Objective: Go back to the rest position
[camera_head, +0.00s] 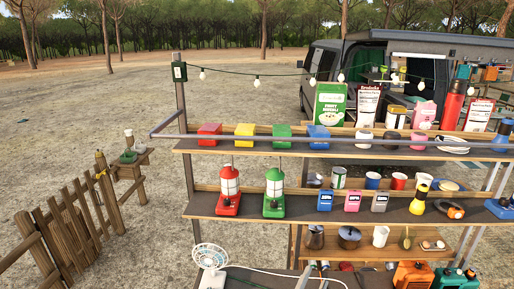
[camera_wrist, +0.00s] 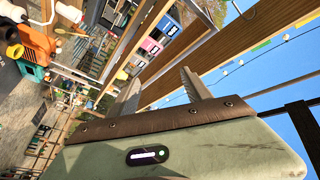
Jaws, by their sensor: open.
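My gripper (camera_wrist: 160,78) shows in the wrist view, with its two grey fingers apart and nothing between them. The fingers point up in that picture toward the wooden shelf edges. The gripper does not show clearly in the head view. In the head view a red lantern (camera_head: 229,190) and a green lantern (camera_head: 274,192) stand upright on the middle shelf (camera_head: 300,209). Red (camera_head: 209,132), yellow (camera_head: 244,132), green (camera_head: 282,133) and blue (camera_head: 318,135) boxes sit in a row on the top shelf (camera_head: 260,147).
Small blue, pink and grey devices (camera_head: 353,201) and a yellow flashlight (camera_head: 419,199) stand on the middle shelf. A white fan (camera_head: 210,259) is low at the front. A string of lights (camera_head: 257,81) hangs above. A wooden fence (camera_head: 68,225) stands left, with open ground around it.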

